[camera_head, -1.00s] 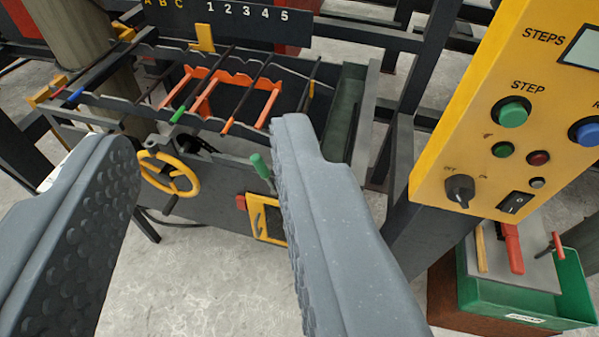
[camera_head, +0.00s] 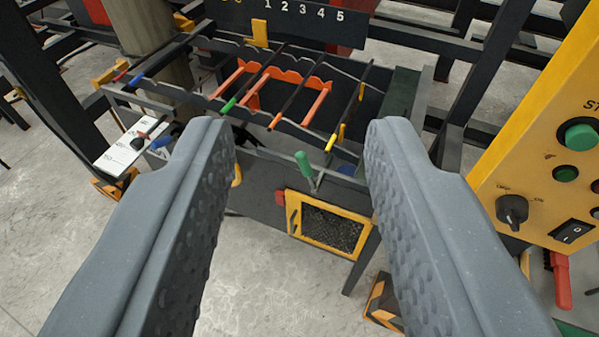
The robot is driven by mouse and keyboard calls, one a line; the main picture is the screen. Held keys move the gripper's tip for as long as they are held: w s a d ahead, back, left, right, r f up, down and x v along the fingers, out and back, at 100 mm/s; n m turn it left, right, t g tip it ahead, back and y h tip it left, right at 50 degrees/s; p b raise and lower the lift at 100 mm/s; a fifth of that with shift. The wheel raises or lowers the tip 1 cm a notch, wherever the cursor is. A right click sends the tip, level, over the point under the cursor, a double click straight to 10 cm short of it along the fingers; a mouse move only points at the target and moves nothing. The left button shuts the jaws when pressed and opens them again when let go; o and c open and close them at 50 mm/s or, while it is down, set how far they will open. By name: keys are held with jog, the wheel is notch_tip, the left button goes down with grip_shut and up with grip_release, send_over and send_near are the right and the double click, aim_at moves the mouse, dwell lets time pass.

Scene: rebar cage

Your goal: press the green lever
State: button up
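The green lever (camera_head: 304,165) stands up from the front of the dark machine, just above a yellow-framed mesh panel (camera_head: 328,225). My gripper (camera_head: 300,128) is open and empty. Its two grey studded fingers are wide apart. In the picture the lever shows in the gap between the fingers, a little right of the middle and beyond them. No finger touches it. The left finger covers most of the yellow handwheel, of which only a sliver (camera_head: 238,175) shows.
Rods with coloured tips lie across the orange rack (camera_head: 316,100) behind the lever. A yellow control box (camera_head: 545,150) with green buttons stands at the right. A white plate with a black knob (camera_head: 137,143) is at the left. Concrete floor (camera_head: 265,285) is clear below.

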jog(key=shift+w+f, duration=0.15)
jog(key=c, duration=0.5)
jog(key=w+f+n, duration=0.2)
jog(key=w+f, duration=0.1)
jog(key=w, duration=0.1)
jog(key=w+f+n+b, duration=0.1)
jog(key=w+f+n, duration=0.1)
jog(key=w+f, duration=0.2)
jog(key=shift+w+a+f+h, duration=0.2)
jog(key=shift+f+h, duration=0.05)
jog(key=shift+h, duration=0.15)
grip_shut()
jog(key=w+a+f+n, duration=0.1)
jog(key=w+f+n, duration=0.4)
jog(key=f, duration=0.6)
jog(key=w+a+f+n+y+b, duration=0.1)
jog(key=w+f+n, duration=0.4)
jog(key=f, duration=0.6)
jog(key=w+a+f+n+y+b, duration=0.1)
jog(key=w+f+n, duration=0.4)
jog(key=f+n, duration=0.3)
notch_tip(320, 180, down, 4)
jog(key=shift+a+r+n+t, duration=0.1)
jog(key=shift+a+n+t, duration=0.2)
jog(key=shift+a, duration=0.1)
